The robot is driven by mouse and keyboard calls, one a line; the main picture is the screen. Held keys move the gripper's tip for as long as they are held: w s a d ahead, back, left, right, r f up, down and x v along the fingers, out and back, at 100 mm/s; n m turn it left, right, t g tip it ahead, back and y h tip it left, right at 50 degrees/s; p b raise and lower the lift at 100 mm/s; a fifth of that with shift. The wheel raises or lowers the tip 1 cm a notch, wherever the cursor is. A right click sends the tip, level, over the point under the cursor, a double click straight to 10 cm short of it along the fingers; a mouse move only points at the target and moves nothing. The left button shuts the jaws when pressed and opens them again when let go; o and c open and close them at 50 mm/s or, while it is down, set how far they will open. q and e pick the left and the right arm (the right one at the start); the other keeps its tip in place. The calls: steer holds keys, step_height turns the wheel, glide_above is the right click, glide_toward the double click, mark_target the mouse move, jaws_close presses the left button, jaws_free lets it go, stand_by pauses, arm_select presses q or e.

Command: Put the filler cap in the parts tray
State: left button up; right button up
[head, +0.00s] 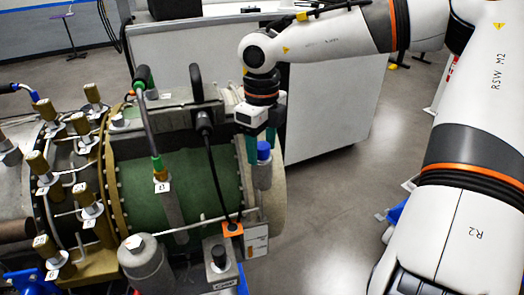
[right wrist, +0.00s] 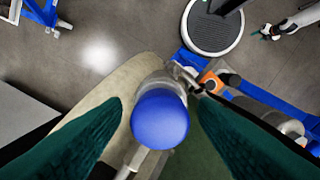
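The blue filler cap (head: 264,149) sits on top of a grey upright cylinder (head: 262,176) at the right end of the green turbine casing. My right gripper (head: 259,145) points down at the cap with its teal fingers. In the right wrist view the cap (right wrist: 160,120) lies between the two fingers of the right gripper (right wrist: 159,105). The fingers stand wide apart, with a gap to the cap on each side. I cannot make out the parts tray in either view.
The turbine casing (head: 205,205) fills the left, with several brass fittings and a black cable (head: 213,165) rising left of the cap. A white panel (head: 325,110) stands behind. Grey floor (head: 325,230) lies open to the right.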

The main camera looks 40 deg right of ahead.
mark_target(262, 145)
jaws_close()
steer(key=shift+r+p, duration=0.4)
steer(key=shift+r, duration=0.35)
steer(key=shift+r+p, duration=0.35)
steer(key=shift+r, duration=0.4)
